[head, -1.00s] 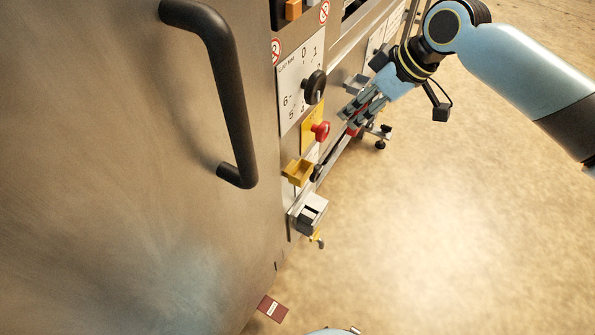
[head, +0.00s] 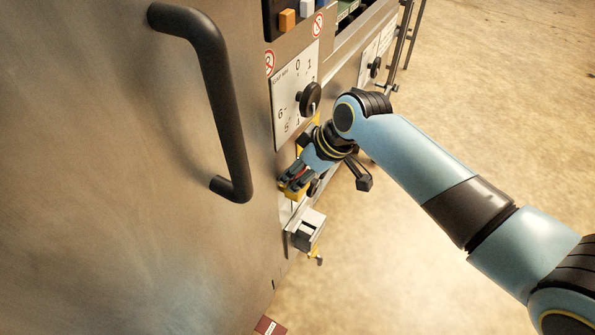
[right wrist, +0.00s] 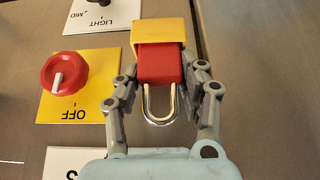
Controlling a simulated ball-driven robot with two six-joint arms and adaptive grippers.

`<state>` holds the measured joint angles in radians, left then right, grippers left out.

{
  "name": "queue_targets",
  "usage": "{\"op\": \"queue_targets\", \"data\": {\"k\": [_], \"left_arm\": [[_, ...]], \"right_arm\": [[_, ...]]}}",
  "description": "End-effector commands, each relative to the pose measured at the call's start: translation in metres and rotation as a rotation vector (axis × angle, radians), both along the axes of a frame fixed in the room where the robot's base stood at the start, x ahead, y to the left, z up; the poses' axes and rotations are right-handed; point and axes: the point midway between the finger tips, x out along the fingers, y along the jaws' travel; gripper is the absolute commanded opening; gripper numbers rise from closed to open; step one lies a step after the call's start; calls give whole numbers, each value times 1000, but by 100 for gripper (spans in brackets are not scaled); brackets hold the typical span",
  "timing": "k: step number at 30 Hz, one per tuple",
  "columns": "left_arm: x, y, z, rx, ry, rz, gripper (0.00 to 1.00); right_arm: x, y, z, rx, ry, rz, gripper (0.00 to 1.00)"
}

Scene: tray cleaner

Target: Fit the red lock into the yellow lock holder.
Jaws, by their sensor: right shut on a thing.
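The red lock (right wrist: 159,63) is between the fingers of my right gripper (right wrist: 163,85) in the right wrist view, which is shut on it. Its metal shackle (right wrist: 160,118) points back toward my wrist. The yellow lock holder (right wrist: 158,32) is right at the far end of the lock, and the lock's body overlaps it in the picture. I cannot tell how deep the lock sits in it. In the head view my right gripper (head: 294,178) is at the yellow holder (head: 296,194) on the panel and partly hides it. My left gripper is out of view.
A red knob (right wrist: 64,73) on a yellow OFF plate is beside the gripper. A black dial (head: 310,97) is above it, and a grey metal box (head: 307,229) sticks out below. A large black handle (head: 222,110) is on the left. The floor at right is open.

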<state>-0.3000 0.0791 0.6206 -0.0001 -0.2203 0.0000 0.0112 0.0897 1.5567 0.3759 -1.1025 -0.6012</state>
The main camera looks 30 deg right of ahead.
Motion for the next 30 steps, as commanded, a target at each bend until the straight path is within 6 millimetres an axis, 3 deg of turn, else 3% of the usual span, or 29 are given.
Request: {"op": "queue_targets", "data": {"k": [10,11,15,24,30], "left_arm": [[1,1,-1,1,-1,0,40],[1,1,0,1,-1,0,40],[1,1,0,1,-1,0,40],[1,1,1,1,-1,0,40],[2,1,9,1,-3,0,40]], "right_arm": [[1,0,-3,1,-2,0,5],[0,0,-2,1,-2,0,44],[0,0,-2,1,-2,0,63],[0,0,0,1,-2,0,64],[-11,-7,25,0,-3,0,64]]}}
